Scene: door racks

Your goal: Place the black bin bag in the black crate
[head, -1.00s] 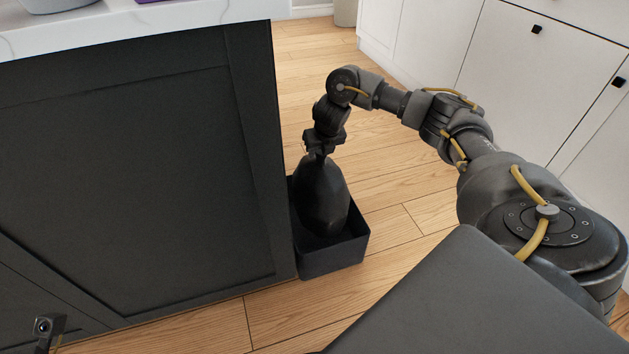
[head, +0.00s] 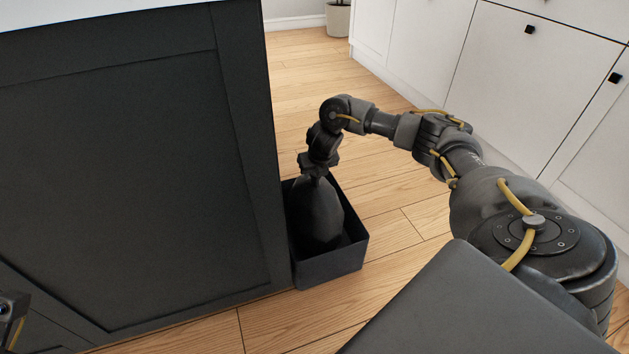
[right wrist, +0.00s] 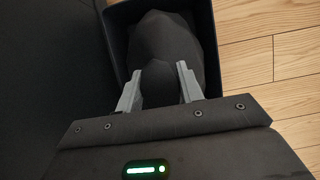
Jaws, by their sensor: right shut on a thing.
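The black bin bag (head: 319,217) hangs upright, narrow at the top, with its lower part inside the black crate (head: 333,267). The crate stands on the floor against the dark island. My right gripper (head: 315,172) is above the crate, shut on the top of the bag. In the right wrist view the two grey fingers (right wrist: 160,84) hold the neck of the bag (right wrist: 165,40), and the crate rim (right wrist: 213,60) shows around it. Whether the bag's bottom touches the crate floor is hidden. A small part of my left arm shows at the lower left edge; its fingers cannot be made out.
The dark island (head: 130,170) with a pale worktop (head: 60,12) stands directly left of the crate. White cabinets (head: 500,70) line the right side. A plant pot (head: 338,18) stands at the back. Wooden floor (head: 395,220) is clear right of the crate.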

